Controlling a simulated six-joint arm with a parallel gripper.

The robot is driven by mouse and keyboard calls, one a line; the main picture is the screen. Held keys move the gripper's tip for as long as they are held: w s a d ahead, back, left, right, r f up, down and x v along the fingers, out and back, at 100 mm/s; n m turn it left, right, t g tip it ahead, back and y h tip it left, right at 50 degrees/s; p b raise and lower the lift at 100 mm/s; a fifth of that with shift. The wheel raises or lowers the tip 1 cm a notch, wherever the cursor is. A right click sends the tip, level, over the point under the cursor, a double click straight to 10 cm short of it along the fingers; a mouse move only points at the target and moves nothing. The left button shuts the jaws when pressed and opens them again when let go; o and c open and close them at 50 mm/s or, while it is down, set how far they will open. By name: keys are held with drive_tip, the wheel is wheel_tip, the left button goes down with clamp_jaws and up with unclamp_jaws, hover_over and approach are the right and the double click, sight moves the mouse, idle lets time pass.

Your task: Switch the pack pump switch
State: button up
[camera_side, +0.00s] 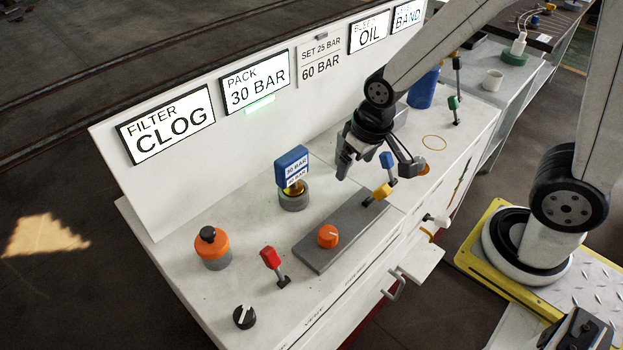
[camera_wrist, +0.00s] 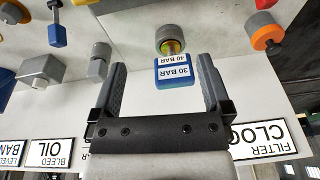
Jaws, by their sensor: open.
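No control carries a readable pack pump label, so I cannot tell which one is the pack pump switch. A black rotary knob with a white pointer (camera_side: 244,317) sits at the console's front left corner. A red-handled lever (camera_side: 270,258) stands behind it, and an orange knob (camera_side: 328,236) sits on a grey plate with a yellow-handled lever (camera_side: 381,192). The lit PACK 30 BAR display (camera_side: 254,82) has a green light under it. My gripper (camera_side: 378,170) is open and empty above the console, right of the blue 30 BAR block (camera_side: 292,166). The wrist view shows its spread fingers (camera_wrist: 163,76).
An orange canister with a black cap (camera_side: 212,247) stands at the left. A blue lever (camera_side: 387,161), green lever (camera_side: 454,106) and blue cylinder (camera_side: 422,92) are near my gripper. The upright display panel (camera_side: 205,165) bounds the back. A drawer handle (camera_side: 396,286) sticks out in front.

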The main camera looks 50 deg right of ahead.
drive_tip(key=w+a+f, duration=0.3)
drive_tip(key=w+a, duration=0.1)
drive_tip(key=a, duration=0.3)
drive_tip(key=m+g, duration=0.2)
drive_tip(key=m, duration=0.2)
hover_over(244, 315)
wheel_tip(244, 315, down, 11)
drive_tip(key=shift+f, duration=0.15)
drive_tip(key=shift+f, duration=3.7)
